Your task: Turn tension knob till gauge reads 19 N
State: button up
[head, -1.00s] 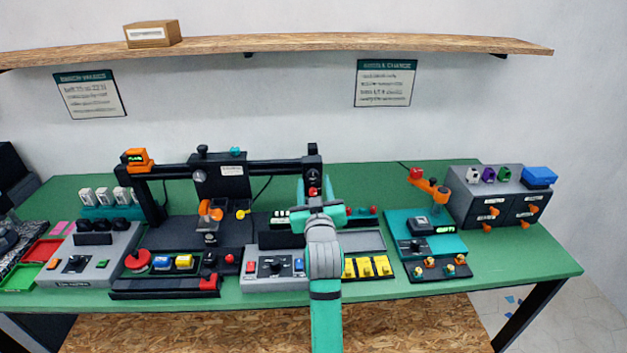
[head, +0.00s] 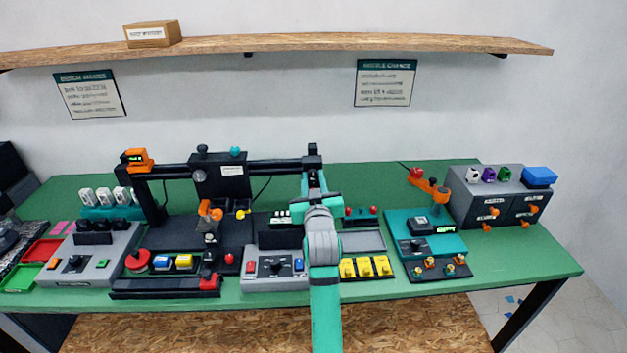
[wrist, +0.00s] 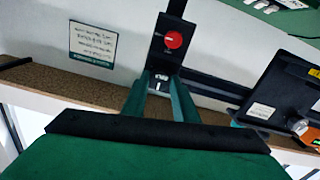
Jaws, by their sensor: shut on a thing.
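My gripper (head: 314,180) is at the right end of the black gantry, just below the top of its post. In the wrist view its two green fingers (wrist: 161,88) are shut on a small pale piece at the black end bracket, which I take for the tension knob (wrist: 161,77). The fingers cover most of it, and its turn angle cannot be read. An orange box with a lit green display (head: 136,158), likely the gauge, sits on the gantry's left end. Its digits are too small to read.
A red round button (wrist: 173,40) sits on the bracket close to the fingertips. The gantry beam (head: 275,166) and dark carriage (head: 220,175) lie to the left. The wooden shelf (head: 270,43) runs above. Control boxes and yellow switches (head: 365,267) fill the bench front.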

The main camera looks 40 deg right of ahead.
jog(key=m, duration=0.7)
jog(key=shift+m, duration=0.3)
jog(key=m, duration=0.3)
jog(key=shift+d+m, duration=0.1)
jog(key=shift+m, duration=0.2)
jog(key=shift+s+m, duration=0.1)
jog(key=shift+m, duration=1.5)
jog(key=shift+d, duration=0.1)
jog(key=o, duration=1.1)
jog(key=shift+c, duration=0.2)
